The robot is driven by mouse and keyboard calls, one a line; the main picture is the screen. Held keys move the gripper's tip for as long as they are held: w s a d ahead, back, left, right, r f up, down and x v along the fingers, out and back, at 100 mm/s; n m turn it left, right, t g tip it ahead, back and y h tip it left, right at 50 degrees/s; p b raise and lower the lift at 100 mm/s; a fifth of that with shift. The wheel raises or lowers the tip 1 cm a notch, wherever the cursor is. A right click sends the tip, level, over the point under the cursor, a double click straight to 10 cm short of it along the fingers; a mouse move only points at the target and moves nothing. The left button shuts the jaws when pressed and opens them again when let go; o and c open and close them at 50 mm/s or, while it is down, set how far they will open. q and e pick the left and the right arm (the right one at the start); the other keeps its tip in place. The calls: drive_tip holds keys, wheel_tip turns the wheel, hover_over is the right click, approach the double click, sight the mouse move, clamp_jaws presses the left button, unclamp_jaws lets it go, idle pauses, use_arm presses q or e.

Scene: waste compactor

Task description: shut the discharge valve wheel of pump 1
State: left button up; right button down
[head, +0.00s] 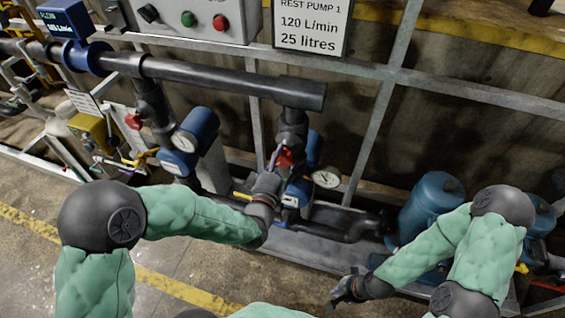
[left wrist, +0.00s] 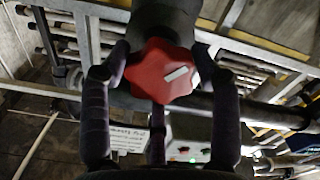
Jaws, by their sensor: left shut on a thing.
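The red lobed valve wheel (head: 285,157) is on the dark vertical pipe below the end of the large horizontal pipe, under the pump 1 sign. My left gripper (head: 279,163) is at this wheel and partly covers it. In the left wrist view the red wheel (left wrist: 158,74), with a pale mark on its face, sits between the fingers of my left gripper (left wrist: 160,80), which is shut on it from both sides. My right gripper (head: 343,288) is low, over the floor, away from the wheel; its fingers look spread and empty.
A second red wheel (head: 134,121) is on another pipe at the left. A round gauge (head: 326,178) is just right of the held wheel. The pump 1 sign (head: 311,25) and a button box (head: 190,18) are above. A blue tank (head: 430,203) stands at the right.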

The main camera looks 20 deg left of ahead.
use_arm(q)
drive_tip(key=m, duration=0.2)
drive_tip(key=m+b, duration=0.1)
drive_tip(key=m, duration=0.1)
drive_tip(key=r+m, duration=0.1)
drive_tip(key=m, duration=0.1)
drive_tip(key=shift+w+a+r+b, duration=0.1)
drive_tip(key=shift+w+a+b, duration=0.1)
drive_tip(key=shift+a+b, duration=0.1)
drive_tip(key=m, duration=0.3)
drive_tip(key=shift+d+r+m+b, duration=0.1)
drive_tip(key=shift+d+m+b, duration=0.05)
drive_tip(key=shift+m+b, duration=0.2)
drive_tip(key=m, duration=0.3)
drive_tip(key=shift+d+m, duration=0.15)
drive_tip(key=shift+m, duration=0.2)
drive_tip(key=m, duration=0.4)
drive_tip(key=shift+d+m, duration=0.15)
drive_tip(key=shift+m, duration=0.15)
drive_tip(key=shift+o, duration=0.2)
drive_tip(key=m, duration=0.3)
drive_tip(key=shift+d+m, duration=0.1)
drive_tip(key=shift+m, duration=0.3)
drive_tip(key=m, duration=0.4)
drive_tip(key=shift+f, duration=0.25)
drive_tip(key=shift+s+d+f+m, duration=0.1)
drive_tip(key=shift+f+m, duration=0.1)
drive_tip(key=shift+m, duration=1.4)
drive_tip(key=shift+f, duration=0.1)
drive_tip(key=shift+f, duration=0.1)
